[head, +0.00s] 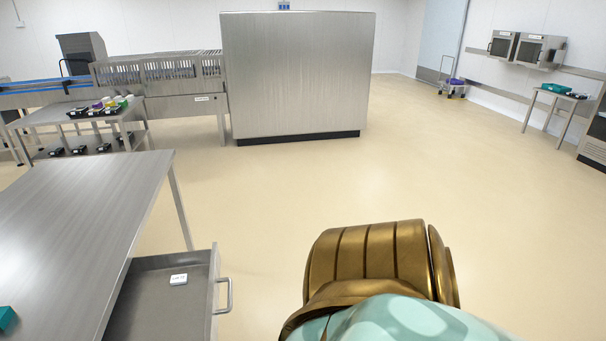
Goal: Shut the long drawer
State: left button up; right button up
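The long drawer (153,297) is pulled out from under the steel table at the lower left. Its front panel (212,296) carries a bar handle (228,296) that faces right. A small white labelled item (178,279) lies on the drawer floor. The near end of the drawer is cut off by the bottom of the picture. A bronze and mint part of my own body fills the lower middle, right of the handle and apart from it. Neither gripper shows in the head view.
The steel table (80,215) stands over the drawer, with a teal item (6,318) at its left edge. A large steel cabinet (297,75) stands ahead. A side table (85,112) with trays is at the back left. The floor (420,180) at centre and right is clear.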

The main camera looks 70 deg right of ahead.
aim_at(146, 308)
jog(key=k+j+z, duration=0.1)
jog(key=z, duration=1.5)
jog(key=k+l, duration=0.05)
jog(key=l, duration=0.05)
